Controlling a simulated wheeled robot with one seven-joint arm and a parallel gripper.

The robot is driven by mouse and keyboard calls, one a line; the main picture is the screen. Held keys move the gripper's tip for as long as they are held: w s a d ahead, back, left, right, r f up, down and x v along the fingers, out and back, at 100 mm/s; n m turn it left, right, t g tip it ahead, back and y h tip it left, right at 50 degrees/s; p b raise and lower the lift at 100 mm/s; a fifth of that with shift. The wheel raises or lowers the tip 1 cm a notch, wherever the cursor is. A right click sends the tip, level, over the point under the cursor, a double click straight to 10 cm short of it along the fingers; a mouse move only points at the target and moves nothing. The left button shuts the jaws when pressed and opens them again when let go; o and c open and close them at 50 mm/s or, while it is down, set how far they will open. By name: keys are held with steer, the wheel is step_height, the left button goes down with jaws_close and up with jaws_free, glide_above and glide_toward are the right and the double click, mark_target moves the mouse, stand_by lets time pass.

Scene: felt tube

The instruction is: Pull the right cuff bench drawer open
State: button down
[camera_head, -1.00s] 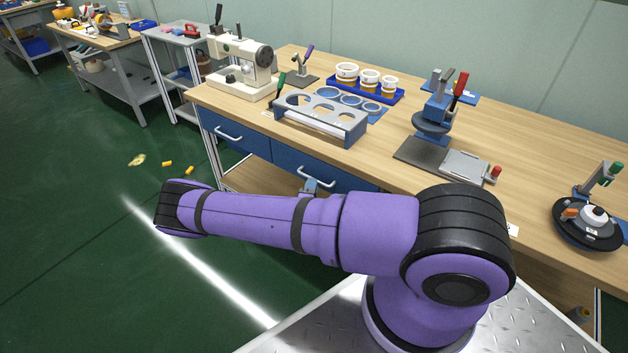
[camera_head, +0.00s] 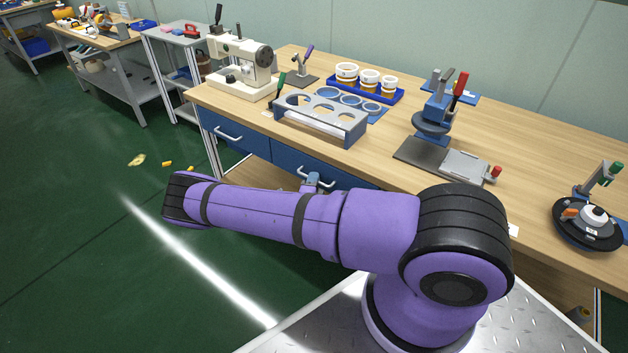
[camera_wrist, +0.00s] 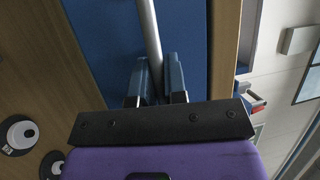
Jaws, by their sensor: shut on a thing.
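The cuff bench has two blue drawers under its wooden top. The right drawer (camera_head: 289,160) has a pale bar handle (camera_head: 329,181), and its front looks flush with the left drawer, so it appears closed. My gripper (camera_head: 313,181) is at this handle, mostly hidden behind my purple arm. In the wrist view the two blue-grey fingers of my gripper (camera_wrist: 157,77) stand on either side of the metal handle bar (camera_wrist: 149,28), shut on it. The blue drawer front (camera_wrist: 103,40) fills the view behind it.
The left drawer (camera_head: 243,136) has its own handle (camera_head: 228,134). On the bench top (camera_head: 380,155) stand a sewing machine (camera_head: 240,65), a grey holed rack (camera_head: 320,118) and a blue press (camera_head: 436,115). The green floor (camera_head: 90,230) before the drawers is largely clear.

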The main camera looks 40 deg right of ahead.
steer(key=s+a, duration=0.5)
steer(key=a, duration=0.8)
steer(key=s+a, duration=0.4)
steer(key=a, duration=0.9)
steer(key=shift+s+a, duration=0.3)
steer(key=shift+s, duration=0.1)
steer(key=c, duration=1.5)
jaws_free()
steer(key=shift+o, duration=0.2)
steer(key=v, duration=1)
steer(key=shift+s+a, duration=0.25)
steer(key=shift+a, duration=0.05)
steer(key=shift+f, duration=0.1)
